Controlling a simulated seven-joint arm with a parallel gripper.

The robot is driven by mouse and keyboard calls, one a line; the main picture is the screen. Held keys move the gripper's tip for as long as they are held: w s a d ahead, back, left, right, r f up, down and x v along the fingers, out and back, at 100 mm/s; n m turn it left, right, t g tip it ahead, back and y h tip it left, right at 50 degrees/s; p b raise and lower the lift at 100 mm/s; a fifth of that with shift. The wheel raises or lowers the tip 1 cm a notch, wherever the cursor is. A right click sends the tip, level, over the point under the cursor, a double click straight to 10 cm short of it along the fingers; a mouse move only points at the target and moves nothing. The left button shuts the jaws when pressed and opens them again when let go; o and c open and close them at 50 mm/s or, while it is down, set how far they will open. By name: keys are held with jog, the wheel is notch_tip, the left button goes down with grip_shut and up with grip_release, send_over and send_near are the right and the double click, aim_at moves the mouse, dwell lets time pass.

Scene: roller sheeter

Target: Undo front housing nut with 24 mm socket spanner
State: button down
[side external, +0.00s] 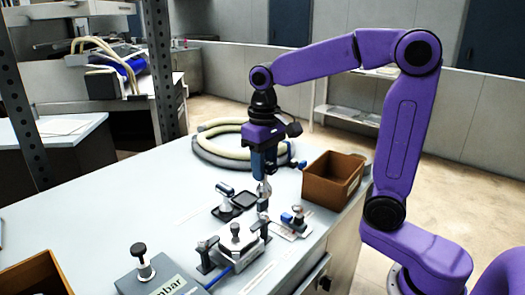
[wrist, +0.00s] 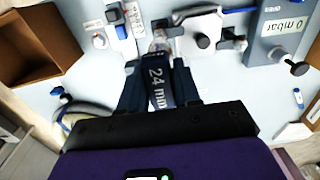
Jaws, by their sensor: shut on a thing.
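My gripper (side external: 262,165) is shut on the 24 mm socket spanner, pointing down over the bench. The spanner's dark blue handle with a "24 mm" label (wrist: 158,88) shows between my fingers in the wrist view. Its silver socket end (side external: 263,190) points down behind the clamped grey housing (side external: 240,240). In the wrist view the socket end (wrist: 160,38) is close beside the housing's left edge (wrist: 178,32). I cannot tell whether the socket touches anything. The front housing nut cannot be made out; the socket may hide it.
A brown bin (side external: 333,180) stands right of the spanner, and another (side external: 38,273) is at the lower left. Coiled hoses (side external: 232,152) lie behind. A grey "mbar" box (side external: 160,280) with a black knob is in front. Small fixtures (side external: 292,222) flank the housing.

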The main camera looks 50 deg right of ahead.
aim_at(264, 184)
jog(key=shift+f, duration=2.3)
jog(key=shift+f, duration=1.4)
dwell(0.4)
jog(key=shift+n, duration=1.8)
jog(key=shift+n, duration=1.8)
